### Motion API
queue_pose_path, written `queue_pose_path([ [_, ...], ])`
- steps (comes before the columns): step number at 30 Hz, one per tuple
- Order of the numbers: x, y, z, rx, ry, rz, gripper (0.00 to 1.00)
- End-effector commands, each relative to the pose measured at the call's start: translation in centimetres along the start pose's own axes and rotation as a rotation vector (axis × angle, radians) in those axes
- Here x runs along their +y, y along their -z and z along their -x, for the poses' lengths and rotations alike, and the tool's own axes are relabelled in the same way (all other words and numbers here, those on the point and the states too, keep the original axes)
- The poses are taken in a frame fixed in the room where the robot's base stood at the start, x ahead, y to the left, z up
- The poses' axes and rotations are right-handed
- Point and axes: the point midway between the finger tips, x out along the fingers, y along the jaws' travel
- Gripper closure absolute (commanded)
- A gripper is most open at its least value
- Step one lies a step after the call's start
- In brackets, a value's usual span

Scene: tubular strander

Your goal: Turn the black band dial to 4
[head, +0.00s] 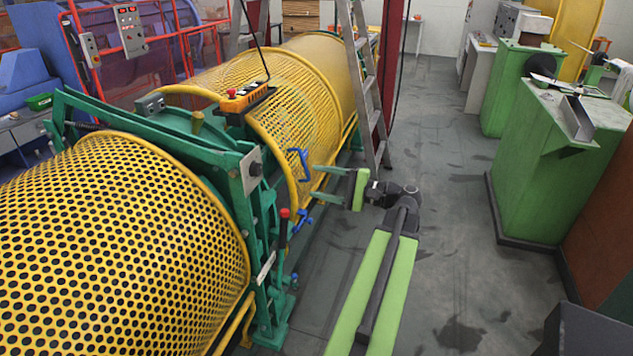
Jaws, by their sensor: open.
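No dial with a readable number shows, and I cannot tell which part is the black band dial. A grey plate with a small dark knob (256,169) sits on the green frame between the two yellow mesh guards. A small grey box with dark round spots (151,106) sits on top of the frame farther left. My gripper (313,182) is open and empty, its two fingers pointing left. It is to the right of the dark knob and near a blue handle (299,164) on the mesh guard. I cannot tell whether the fingers touch anything.
A yellow mesh guard (110,250) fills the lower left. An orange pendant (247,97) rests on the machine. A red-knobbed lever (284,222) stands below the gripper. A ladder (368,90) stands behind it. Green cabinets (545,160) line the right; the grey floor between is clear.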

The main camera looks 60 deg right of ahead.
Motion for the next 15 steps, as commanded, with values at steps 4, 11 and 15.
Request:
queue_pose_path([
  [4, 0.00, 0.00, -0.02, 0.000, 0.000, -0.202, 0.42],
  [11, 0.12, -0.11, -0.08, -0.001, -0.002, -0.885, 0.42],
  [15, 0.18, -0.03, -0.05, -0.001, -0.002, -1.148, 0.42],
])
